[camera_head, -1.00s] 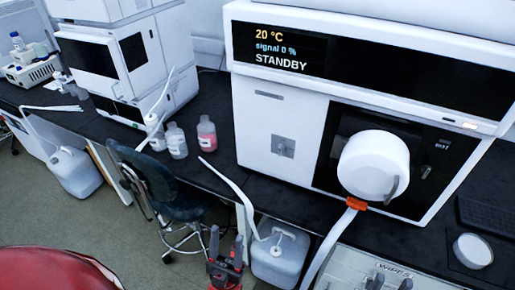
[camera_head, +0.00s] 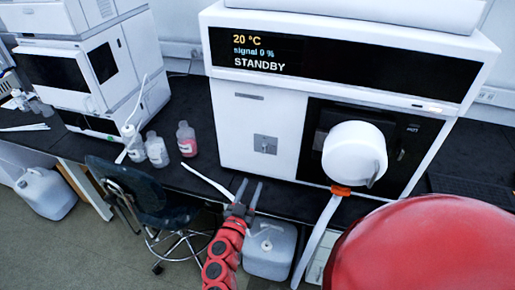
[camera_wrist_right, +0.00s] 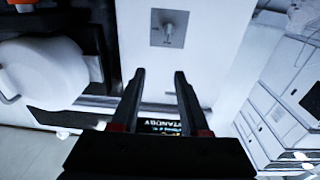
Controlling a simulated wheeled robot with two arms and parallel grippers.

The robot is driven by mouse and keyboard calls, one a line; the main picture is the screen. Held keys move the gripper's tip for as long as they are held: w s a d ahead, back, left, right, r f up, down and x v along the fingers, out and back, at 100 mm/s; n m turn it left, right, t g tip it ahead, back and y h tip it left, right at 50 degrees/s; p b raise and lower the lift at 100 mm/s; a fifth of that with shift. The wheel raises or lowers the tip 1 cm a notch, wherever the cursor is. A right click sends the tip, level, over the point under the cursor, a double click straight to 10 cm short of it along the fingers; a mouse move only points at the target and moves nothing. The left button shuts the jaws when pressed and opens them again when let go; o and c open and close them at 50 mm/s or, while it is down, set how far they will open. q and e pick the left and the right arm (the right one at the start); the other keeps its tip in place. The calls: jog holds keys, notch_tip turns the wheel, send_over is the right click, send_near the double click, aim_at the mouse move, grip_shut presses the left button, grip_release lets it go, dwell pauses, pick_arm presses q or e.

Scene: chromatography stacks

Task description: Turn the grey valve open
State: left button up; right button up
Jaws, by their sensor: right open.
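The grey valve (camera_head: 265,144), a small lever on a square grey plate, is on the white front of the instrument (camera_head: 232,132). It also shows at the top of the right wrist view (camera_wrist_right: 170,28), its lever hanging roughly straight across the plate in that picture. My right gripper (camera_head: 249,188) is open and empty, below and slightly left of the valve in the head view. In the right wrist view its two fingers (camera_wrist_right: 157,80) are apart with nothing between them, and the valve lies beyond the tips, not touched. My left gripper is not in view.
A white round drum (camera_head: 354,150) juts from the instrument right of the valve, above an orange piece (camera_head: 341,190) and white tube. Bottles (camera_head: 157,150) stand left on the black bench. A chair (camera_head: 143,193) and a jug (camera_head: 270,249) are below.

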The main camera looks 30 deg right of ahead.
jog(key=w, duration=0.1)
jog(key=p, duration=0.3)
send_near(263, 147)
jog(key=shift+y, duration=0.4)
jog(key=x, duration=0.8)
jog(key=shift+d+r, duration=0.15)
jog(key=shift+d, duration=0.2)
grip_shut()
